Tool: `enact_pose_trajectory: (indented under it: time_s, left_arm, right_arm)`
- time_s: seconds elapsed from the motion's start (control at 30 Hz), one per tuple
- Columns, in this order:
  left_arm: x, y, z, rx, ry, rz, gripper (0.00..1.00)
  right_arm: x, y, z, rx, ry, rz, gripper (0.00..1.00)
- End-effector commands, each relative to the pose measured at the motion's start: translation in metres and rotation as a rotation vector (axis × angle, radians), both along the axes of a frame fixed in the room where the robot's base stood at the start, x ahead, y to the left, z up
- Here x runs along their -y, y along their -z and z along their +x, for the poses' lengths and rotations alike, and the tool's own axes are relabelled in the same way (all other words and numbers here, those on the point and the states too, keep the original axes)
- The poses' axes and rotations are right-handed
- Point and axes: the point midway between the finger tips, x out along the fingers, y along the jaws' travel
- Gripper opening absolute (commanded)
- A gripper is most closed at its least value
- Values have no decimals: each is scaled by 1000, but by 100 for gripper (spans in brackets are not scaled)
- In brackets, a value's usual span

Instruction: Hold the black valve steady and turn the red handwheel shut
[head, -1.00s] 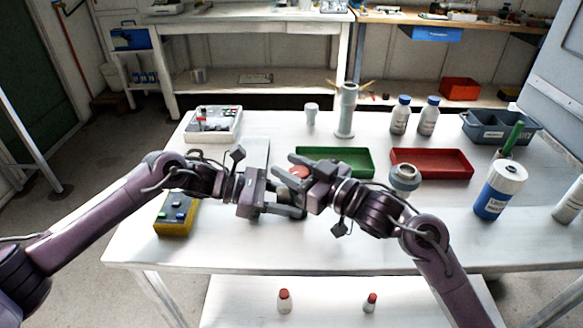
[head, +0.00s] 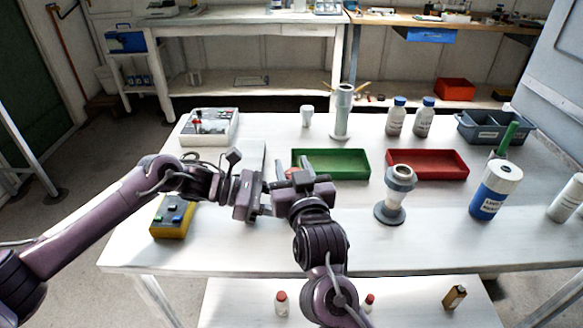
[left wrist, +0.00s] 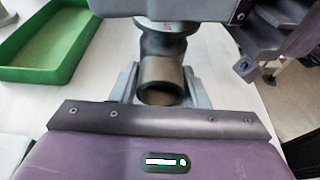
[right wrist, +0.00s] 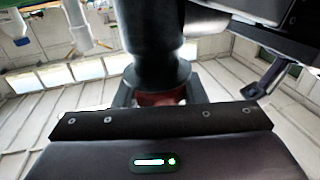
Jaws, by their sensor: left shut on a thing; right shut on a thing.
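The black valve (left wrist: 160,75) shows in the left wrist view as a dark metal body with a round open pipe end facing the camera. My left gripper (head: 270,200) is shut on it, one grey finger on each side. The red handwheel (right wrist: 160,98) shows in the right wrist view as a dark red strip between the fingers of my right gripper (head: 296,178), which is shut on it. A dark cylindrical part stands beyond the wheel there. In the head view the grippers meet closely and hide most of the valve and handwheel.
A green tray (head: 345,177) lies just behind the grippers, with a red tray (head: 455,177) to its right. A grey-and-white flanged piece (head: 393,205) stands right of my right arm. A yellow box (head: 174,218) sits near my left arm. Bare tabletop lies at front right.

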Motion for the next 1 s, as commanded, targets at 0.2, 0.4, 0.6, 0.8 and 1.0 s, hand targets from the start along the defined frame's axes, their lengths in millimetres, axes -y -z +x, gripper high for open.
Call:
enact_pose_trajectory:
  time_s: [0.2, 0.4, 0.6, 0.8, 1.0]
  left_arm:
    - [1, 1, -2, -3, 5, 0, 28]
    - [1, 1, -2, -1, 5, 1, 28]
    - [1, 1, -2, -1, 5, 1, 28]
    - [1, 1, -1, -2, 4, 1, 28]
    - [1, 1, -1, -2, 3, 1, 28]
  right_arm:
    - [0, -1, 0, 1, 35, 0, 14]
    - [1, -1, 0, 1, 41, -2, 14]
    - [1, -1, 0, 1, 41, -1, 38]
    - [1, -1, 0, 0, 40, -1, 59]
    - [1, 0, 0, -2, 40, -2, 59]
